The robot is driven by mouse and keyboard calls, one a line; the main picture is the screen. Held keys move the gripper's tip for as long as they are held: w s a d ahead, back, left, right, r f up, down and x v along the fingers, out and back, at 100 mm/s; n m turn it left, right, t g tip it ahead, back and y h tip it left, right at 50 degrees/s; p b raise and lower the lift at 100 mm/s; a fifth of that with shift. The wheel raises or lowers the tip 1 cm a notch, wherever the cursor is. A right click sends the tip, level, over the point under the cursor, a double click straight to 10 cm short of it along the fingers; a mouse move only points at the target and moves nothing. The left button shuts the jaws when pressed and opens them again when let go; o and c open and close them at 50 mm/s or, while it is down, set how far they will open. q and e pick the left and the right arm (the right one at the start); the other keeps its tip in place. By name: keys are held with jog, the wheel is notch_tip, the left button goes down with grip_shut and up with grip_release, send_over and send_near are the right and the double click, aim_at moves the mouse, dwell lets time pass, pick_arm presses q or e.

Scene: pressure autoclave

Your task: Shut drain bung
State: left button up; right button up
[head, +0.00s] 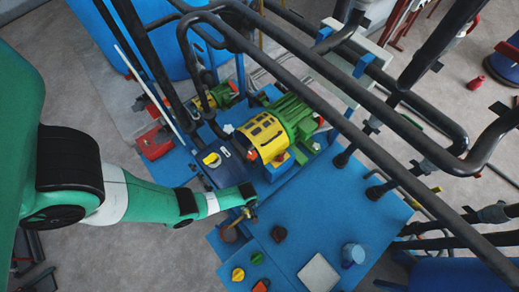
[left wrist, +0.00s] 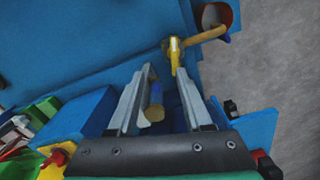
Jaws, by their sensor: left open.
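A yellow lever-like handle (left wrist: 175,56) sits on a tan drain pipe (left wrist: 204,36) in the left wrist view, just past my fingertips. I take it for the drain bung's handle, though I cannot be sure. The pipe bends to the right over a round, reddish-brown opening. My left gripper (left wrist: 164,72) is open, with its two fingers apart. The handle is close to the right fingertip; I cannot tell whether they touch. In the head view my left gripper (head: 250,208) reaches the left edge of the blue platform, and the handle is mostly hidden there. My right gripper is not in view.
A yellow and green motor (head: 272,130) stands beyond the gripper on the blue platform (head: 325,215). Dark pipes (head: 350,125) cross above it. Several knobs, a grey plate (head: 318,272) and a blue cup (head: 353,254) lie towards the front. A short tan-ended rod (left wrist: 155,112) shows between my fingers.

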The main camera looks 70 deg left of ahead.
pick_arm(q)
notch_tip(320, 180, up, 4)
jog(key=s+p, duration=0.2)
jog(key=s, duration=0.1)
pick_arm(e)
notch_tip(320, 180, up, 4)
pick_arm(q)
jog(key=f+b, duration=0.7)
jog(key=f, duration=0.1)
jog(key=f+b, duration=0.4)
jog(key=shift+w+d+f+b, duration=0.1)
jog(key=shift+w+f+b, duration=0.05)
jog(key=shift+w+b, duration=0.2)
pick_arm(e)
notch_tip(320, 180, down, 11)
pick_arm(q)
grip_shut()
